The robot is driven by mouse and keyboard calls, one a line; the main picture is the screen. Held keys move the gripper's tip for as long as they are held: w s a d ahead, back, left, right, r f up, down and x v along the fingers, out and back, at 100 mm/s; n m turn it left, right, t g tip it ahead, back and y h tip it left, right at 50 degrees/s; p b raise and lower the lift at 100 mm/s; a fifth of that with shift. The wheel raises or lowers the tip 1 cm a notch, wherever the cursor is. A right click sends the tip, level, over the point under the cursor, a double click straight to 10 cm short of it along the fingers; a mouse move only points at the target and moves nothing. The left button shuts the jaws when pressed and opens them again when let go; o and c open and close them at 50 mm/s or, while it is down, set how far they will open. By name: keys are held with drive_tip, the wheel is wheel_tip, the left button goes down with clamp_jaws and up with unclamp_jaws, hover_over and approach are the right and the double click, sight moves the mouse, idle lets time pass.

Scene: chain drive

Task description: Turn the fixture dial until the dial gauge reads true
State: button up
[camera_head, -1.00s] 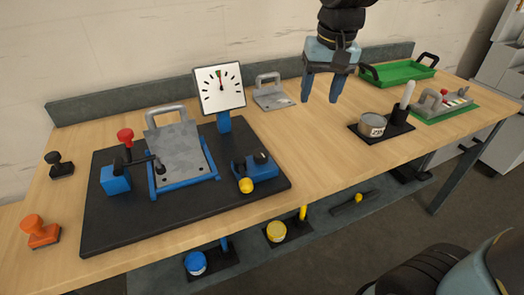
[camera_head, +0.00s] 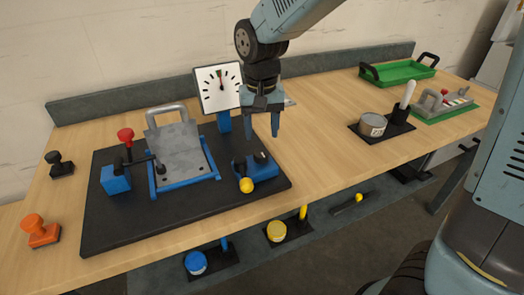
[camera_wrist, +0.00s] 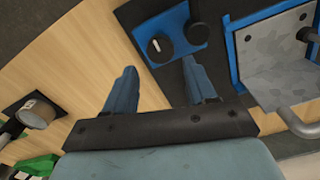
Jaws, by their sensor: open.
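The dial gauge (camera_head: 218,90) has a white square face on a blue post. Its needle points roughly straight up, near a small green mark; the exact reading is too small to tell. My gripper (camera_head: 262,131) is open and empty above this block, partly covering the gauge's right edge. In the wrist view the dial is beyond and between my open fingertips (camera_wrist: 157,66), apart from them.
A grey plate with a handle (camera_head: 180,152) sits in a blue frame on the black base (camera_head: 215,215). A red-knobbed clamp (camera_head: 125,136) stands at its left. Bare table lies right of the base.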

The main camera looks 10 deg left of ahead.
sight(262, 153)
wheel_tip(262, 153, down, 8)
drive_tip(key=shift+r, duration=0.25)
drive_tip(key=shift+c, duration=0.3)
drive_tip(key=c, duration=0.6)
drive_tip(key=shift+d, duration=0.15)
drive_tip(key=shift+c, duration=0.6)
drive_tip(key=shift+w, duration=0.1)
drive_tip(key=shift+n, duration=0.4)
